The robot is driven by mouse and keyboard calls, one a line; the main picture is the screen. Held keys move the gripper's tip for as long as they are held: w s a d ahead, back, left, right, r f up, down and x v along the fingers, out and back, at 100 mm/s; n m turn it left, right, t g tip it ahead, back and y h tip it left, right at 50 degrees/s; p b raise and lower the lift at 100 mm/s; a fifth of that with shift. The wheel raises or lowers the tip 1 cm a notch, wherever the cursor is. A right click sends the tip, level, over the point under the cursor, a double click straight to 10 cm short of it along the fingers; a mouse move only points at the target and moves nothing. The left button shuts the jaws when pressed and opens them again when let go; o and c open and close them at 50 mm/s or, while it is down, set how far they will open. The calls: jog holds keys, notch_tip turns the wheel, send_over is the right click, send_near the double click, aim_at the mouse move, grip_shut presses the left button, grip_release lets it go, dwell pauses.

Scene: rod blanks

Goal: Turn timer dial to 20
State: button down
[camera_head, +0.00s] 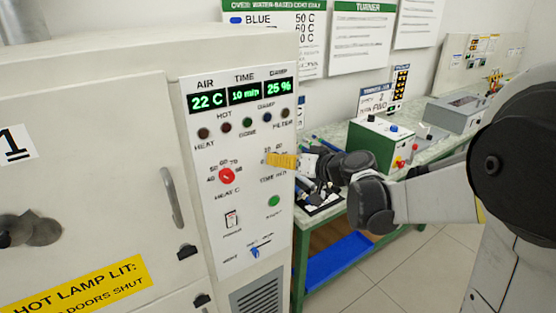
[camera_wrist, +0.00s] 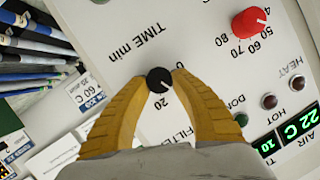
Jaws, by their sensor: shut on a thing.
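The timer dial (camera_wrist: 159,77) is a small black knob with a white pointer line, under the label TIME min in the wrist view. The pointer slants to the lower right, and the printed 20 sits just below the knob. My gripper (camera_head: 283,160) has yellow fingers at the right side of the control panel (camera_head: 207,149). Its fingers are shut on the dial, one on each side, and hide it in the head view. The TIME display (camera_head: 244,93) reads 10 min.
A red heat knob (camera_head: 227,176) is left of my gripper on the panel. Indicator lamps sit above and a green button (camera_head: 274,201) below. A green bench (camera_head: 430,128) with a green-and-white box (camera_head: 381,143) stands at the right.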

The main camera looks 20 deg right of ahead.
jog(key=shift+d+f+m+t+y+b, duration=0.15)
jog(key=shift+m+y+b, duration=0.4)
jog(key=shift+m, duration=0.8)
jog(key=shift+m+t+y+b, duration=0.2)
jog(key=shift+m+y+b, duration=0.35)
jog(key=shift+m, duration=0.85)
jog(key=shift+d+f+m+t+y+b, duration=0.15)
jog(key=shift+m+y+b, duration=0.35)
jog(key=shift+m, duration=0.85)
jog(key=shift+a, duration=0.15)
jog(key=c, duration=1)
grip_release()
jog(key=shift+w, duration=0.1)
jog(key=v, duration=1.2)
jog(key=shift+f, duration=0.1)
